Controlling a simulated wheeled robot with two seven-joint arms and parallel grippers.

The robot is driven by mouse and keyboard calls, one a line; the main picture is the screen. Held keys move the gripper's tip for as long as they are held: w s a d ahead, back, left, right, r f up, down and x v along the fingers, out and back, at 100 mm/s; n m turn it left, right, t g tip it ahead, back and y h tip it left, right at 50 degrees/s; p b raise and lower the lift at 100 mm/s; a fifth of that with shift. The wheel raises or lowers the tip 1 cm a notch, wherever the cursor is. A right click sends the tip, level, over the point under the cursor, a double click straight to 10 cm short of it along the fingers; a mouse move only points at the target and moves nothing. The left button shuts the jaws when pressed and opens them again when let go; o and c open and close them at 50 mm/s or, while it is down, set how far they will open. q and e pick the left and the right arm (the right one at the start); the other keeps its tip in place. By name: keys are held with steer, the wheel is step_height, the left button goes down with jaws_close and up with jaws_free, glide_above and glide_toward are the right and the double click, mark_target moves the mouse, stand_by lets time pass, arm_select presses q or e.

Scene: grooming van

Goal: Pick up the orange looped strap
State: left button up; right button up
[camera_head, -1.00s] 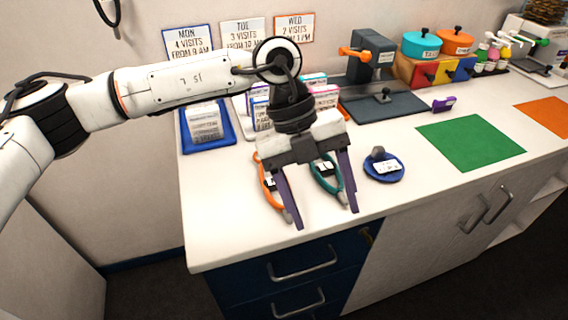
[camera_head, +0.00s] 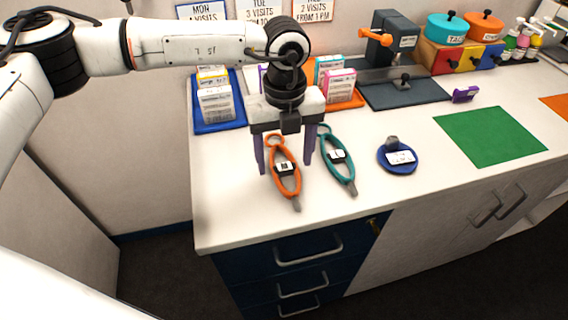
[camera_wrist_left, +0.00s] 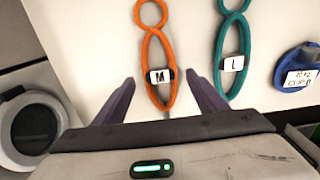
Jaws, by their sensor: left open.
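The orange looped strap (camera_head: 297,182) lies flat on the white counter, with a small loop at its back end, a larger loop in front and a label. In the left wrist view the strap (camera_wrist_left: 148,48) shows its label "M" and lies between the finger lines. My left gripper (camera_head: 285,170) is open and empty, its purple fingers pointing down on either side of the strap's back part. In the left wrist view the gripper (camera_wrist_left: 160,92) has its fingers wide apart, with the strap between them. Whether the fingers touch the counter is unclear. My right gripper is not seen.
A teal looped strap (camera_head: 349,178) labelled "L" lies close right of the orange one. A blue round holder (camera_head: 384,163) sits farther right. A blue tray (camera_head: 201,126) of cards stands behind left. A green mat (camera_head: 490,136) lies right. The counter's front edge is near.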

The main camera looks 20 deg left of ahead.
arm_select(q)
steer(key=shift+f, duration=0.95)
steer(key=shift+c, duration=0.5)
steer(key=shift+r, duration=0.15)
steer(key=c, duration=1.2)
